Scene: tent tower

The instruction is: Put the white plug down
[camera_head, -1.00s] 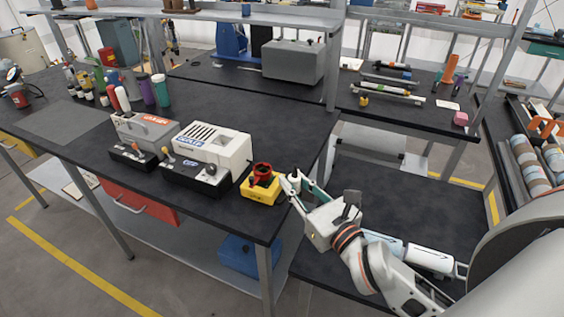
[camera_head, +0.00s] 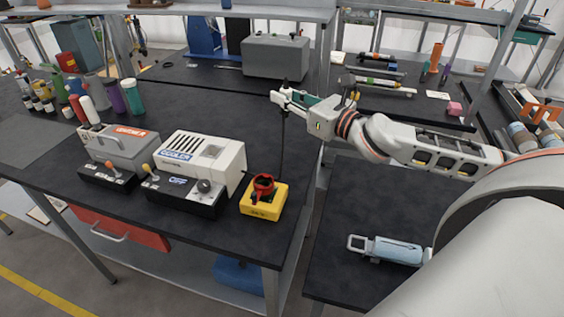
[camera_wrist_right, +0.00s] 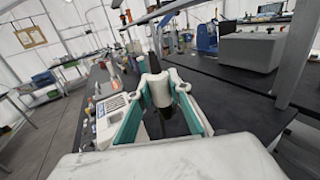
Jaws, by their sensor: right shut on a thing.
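My right gripper (camera_head: 284,98) is raised above the right end of the black workbench (camera_head: 270,130), beyond the yellow box. In the right wrist view its teal-lined fingers (camera_wrist_right: 158,84) are shut on the white plug (camera_wrist_right: 161,93), a short pale cylinder with a dark part at its far end. In the head view the plug is mostly hidden by the fingers; a dark tip shows there. A thin dark line hangs below the gripper towards the bench. My left gripper is not in view.
A yellow box (camera_head: 262,208) with a red rotary switch (camera_head: 263,185) stands at the bench's near right corner. Left of it are a white cooler unit (camera_head: 205,158) and a grey heater unit (camera_head: 118,145). A grey case (camera_head: 276,56) stands behind. The bench middle is clear.

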